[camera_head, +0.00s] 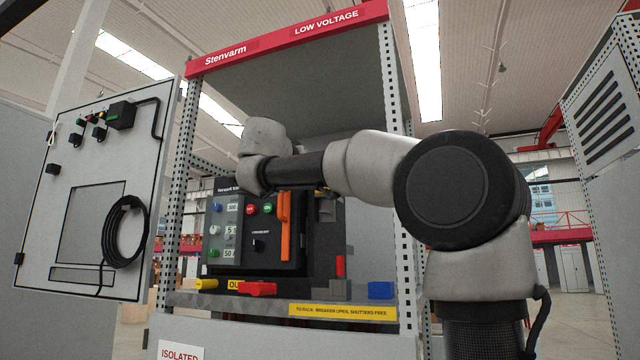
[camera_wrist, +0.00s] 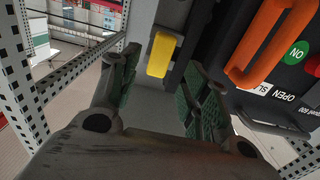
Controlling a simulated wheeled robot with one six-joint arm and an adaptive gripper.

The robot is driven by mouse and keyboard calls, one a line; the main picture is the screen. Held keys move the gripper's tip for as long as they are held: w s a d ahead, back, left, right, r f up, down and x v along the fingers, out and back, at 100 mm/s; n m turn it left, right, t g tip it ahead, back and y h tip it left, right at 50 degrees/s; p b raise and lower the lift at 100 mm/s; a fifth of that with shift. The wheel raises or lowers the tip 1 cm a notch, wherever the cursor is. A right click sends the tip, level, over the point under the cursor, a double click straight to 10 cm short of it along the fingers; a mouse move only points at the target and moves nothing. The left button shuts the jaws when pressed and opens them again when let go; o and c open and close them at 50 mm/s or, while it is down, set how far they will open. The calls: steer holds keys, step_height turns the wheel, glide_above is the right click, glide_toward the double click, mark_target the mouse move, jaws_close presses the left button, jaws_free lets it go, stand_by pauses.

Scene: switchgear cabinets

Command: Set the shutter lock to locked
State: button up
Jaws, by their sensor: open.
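In the wrist view my gripper (camera_wrist: 163,62) is open, its two green-padded fingers spread. A yellow tab (camera_wrist: 161,55) on a dark mount shows between the fingertips, with a visible gap to the left finger; whether the right finger touches it I cannot tell. It may be the shutter lock, but no readable label confirms this or its position. The black breaker (camera_head: 270,232) has an orange handle (camera_head: 284,225), which also shows at the right of the wrist view (camera_wrist: 268,40). In the head view my arm hides the gripper from clear sight.
The breaker stands on a grey shelf (camera_head: 215,299) between perforated posts. A yellow piece (camera_head: 206,284), a red piece (camera_head: 257,289), and a blue block (camera_head: 380,290) lie along its front. An open door (camera_head: 90,200) with a coiled cable is at left.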

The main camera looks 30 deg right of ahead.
steer(key=x, duration=0.6)
steer(key=shift+w+d, duration=0.1)
steer(key=shift+d, duration=0.1)
